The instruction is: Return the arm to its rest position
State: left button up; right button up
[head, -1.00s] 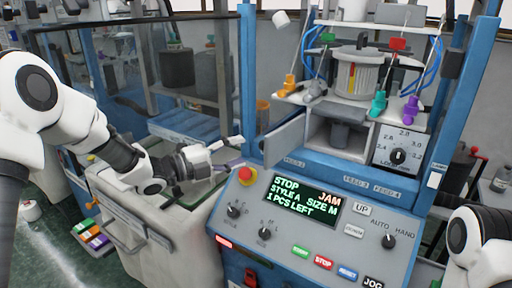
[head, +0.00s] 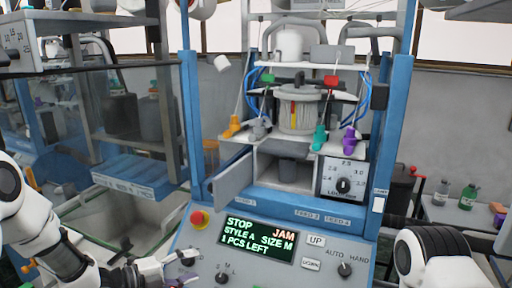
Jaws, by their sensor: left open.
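My left arm comes in from the lower left. Its gripper (head: 172,266) is open and empty, low in front of the control panel (head: 335,268), left of the screen and below the red stop button (head: 198,217). I cannot tell how far it is from the panel's surface. My right arm (head: 440,258) shows only as a white and black joint at the lower right. The right gripper is out of view. The screen (head: 258,240) reads STOP, JAM, STYLE A, SIZE M, 1 PCS LEFT.
The blue-framed knitting machine (head: 187,130) stands in the middle, with its small grey door (head: 233,180) swung open. A loop dial (head: 343,184) is beside the opening. A light bin (head: 115,222) stands at left. A side table (head: 460,215) with bottles is at right.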

pick_arm(q)
jog(key=s+d+f+n+g+y, duration=0.1)
jog(key=s+f+n+g+y, duration=0.15)
jog(key=s+f+n, duration=0.55)
jog(key=s+d+f+n+g+y, duration=0.1)
jog(key=s+f+y, duration=0.35)
jog(key=f, duration=0.85)
jog(key=s+a+f+n+g+y, duration=0.2)
jog(key=s+a+f+n+g, duration=0.1)
jog(key=s+n, duration=0.5)
jog(key=s+a+f+n+g+y, duration=0.2)
jog(key=s+a+n, duration=0.3)
jog(key=s+n, duration=0.4)
jog(key=s+f+g, duration=0.1)
jog(key=s, duration=0.3)
jog(key=shift+a+y, duration=0.35)
jog(key=shift+y, duration=0.05)
jog(key=shift+o, duration=0.4)
